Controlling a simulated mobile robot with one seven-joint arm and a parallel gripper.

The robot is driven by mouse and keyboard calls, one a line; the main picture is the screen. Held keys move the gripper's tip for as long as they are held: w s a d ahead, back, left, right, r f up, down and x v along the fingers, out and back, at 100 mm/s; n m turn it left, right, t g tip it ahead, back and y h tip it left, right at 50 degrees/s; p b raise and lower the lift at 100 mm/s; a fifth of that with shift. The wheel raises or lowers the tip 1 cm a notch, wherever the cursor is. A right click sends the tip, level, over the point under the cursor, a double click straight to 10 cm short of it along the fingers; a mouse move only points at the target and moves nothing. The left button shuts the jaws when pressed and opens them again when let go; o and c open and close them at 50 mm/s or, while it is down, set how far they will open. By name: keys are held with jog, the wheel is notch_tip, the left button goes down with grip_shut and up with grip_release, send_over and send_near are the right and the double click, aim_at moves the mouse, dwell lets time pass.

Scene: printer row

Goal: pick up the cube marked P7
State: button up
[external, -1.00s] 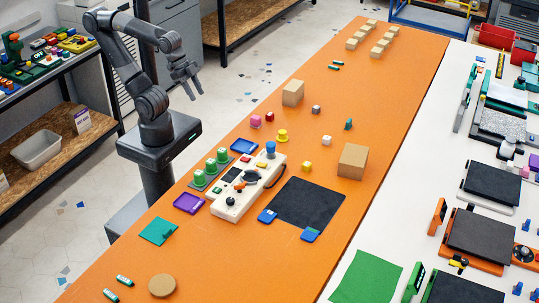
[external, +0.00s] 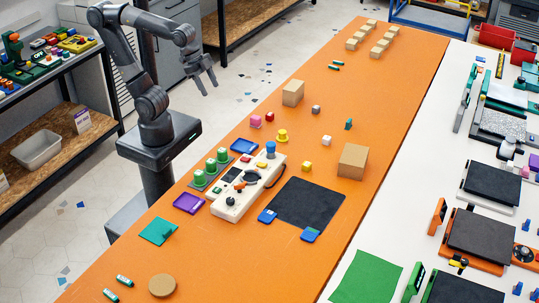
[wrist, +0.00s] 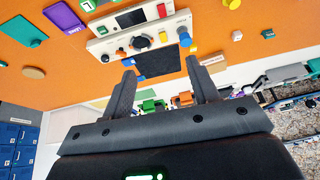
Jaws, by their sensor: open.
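No P7 marking is readable in either view, so I cannot tell which cube bears it. Several small cubes sit apart on the orange table: a red cube (external: 269,117), a grey cube (external: 316,109), a white cube (external: 326,140) and a yellow cube (external: 307,167). A pink block (external: 255,121) stands near the red one. My gripper (external: 207,86) is raised over the floor, left of the table's edge, clear of all cubes. In the wrist view my gripper (wrist: 163,76) has its fingers wide apart with nothing held.
A white control panel (external: 246,188) with knobs lies mid-table beside a black mat (external: 308,203). Cardboard boxes stand at the back (external: 293,93) and right (external: 353,161). Bare orange table lies between the cubes.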

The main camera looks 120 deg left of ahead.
jog(key=w+a+f+g, duration=0.1)
jog(key=w+a+g, duration=0.2)
jog(key=w+a, duration=1.9)
jog(key=g, duration=0.2)
send_over(316, 107)
jog(key=shift+m, duration=0.4)
jog(key=f, duration=2.4)
jog(key=shift+w+d, duration=0.15)
jog(key=shift+d, duration=0.1)
jog(key=shift+a+f, duration=0.2)
jog(key=shift+f, duration=1.3)
jog(key=shift+a+f, duration=0.15)
jog(key=shift+f, duration=1.35)
jog(key=shift+c, duration=0.3)
jog(key=c, duration=1)
